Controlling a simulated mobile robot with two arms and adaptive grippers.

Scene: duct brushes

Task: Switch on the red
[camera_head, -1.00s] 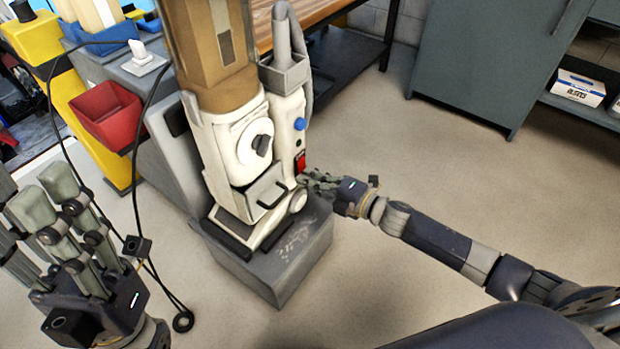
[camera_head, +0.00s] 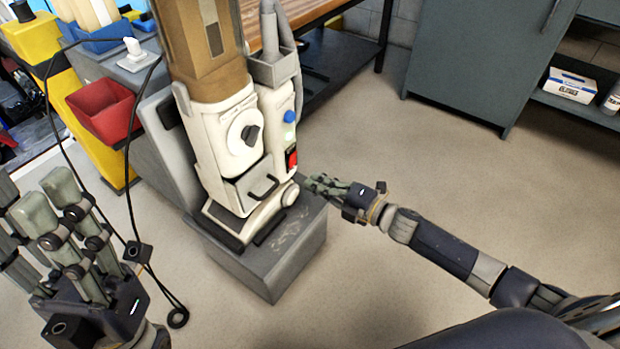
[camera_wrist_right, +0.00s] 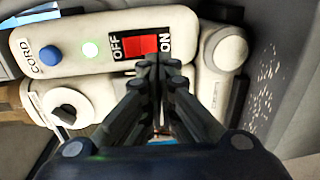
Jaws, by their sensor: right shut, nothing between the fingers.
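A red rocker switch (camera_head: 292,159) sits on the front of the white upright vacuum (camera_head: 228,150). In the right wrist view the switch (camera_wrist_right: 141,45) lies in a black plate marked OFF and ON. A round light (camera_wrist_right: 90,49) beside it glows green. My right gripper (camera_head: 314,184) is shut and empty. In the head view its fingertips are a little right of and below the switch, apart from it. In the wrist view the fingers (camera_wrist_right: 158,66) cover the edge by ON. My left gripper (camera_head: 58,205) is open and empty at the left, fingers extended.
The vacuum stands on a grey base (camera_head: 285,262). A blue CORD button (camera_wrist_right: 50,55) and a grey dial (camera_head: 244,132) are on its body. A red bin (camera_head: 103,110) and black cord are at left. The floor at right is clear.

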